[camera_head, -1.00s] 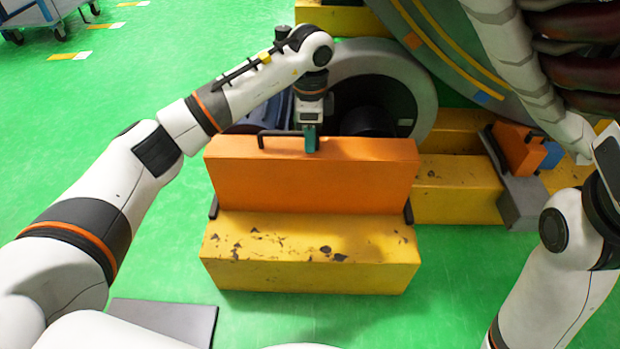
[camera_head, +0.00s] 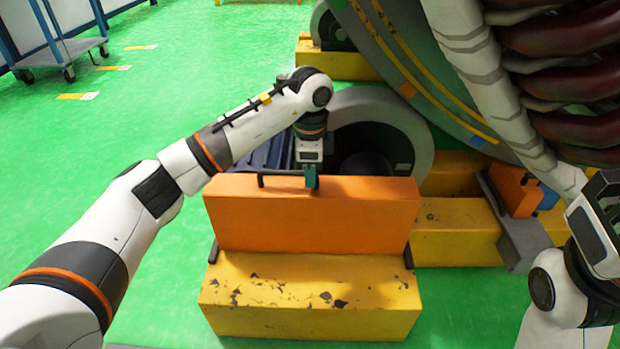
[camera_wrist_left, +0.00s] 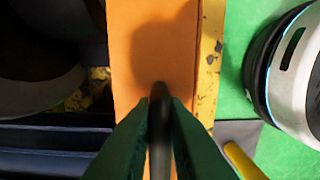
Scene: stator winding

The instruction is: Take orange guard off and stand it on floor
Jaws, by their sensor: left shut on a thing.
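The orange guard (camera_head: 310,225) is a wide upright panel on the stepped yellow block (camera_head: 310,300), with dark brackets at its lower corners. A black handle (camera_head: 276,172) runs along its top edge. My left gripper (camera_head: 311,180) is shut on that handle from above, near the middle of the guard. In the left wrist view the green fingers close around the dark handle (camera_wrist_left: 160,110), with the orange top face (camera_wrist_left: 150,45) beneath. My right arm is at the right edge of the head view; its gripper fingers cannot be made out.
A large grey ring-shaped machine part (camera_head: 405,120) stands right behind the guard. A smaller orange piece on a grey block (camera_head: 520,225) is at the right. Open green floor (camera_head: 110,150) lies to the left, with a cart (camera_head: 65,45) far back.

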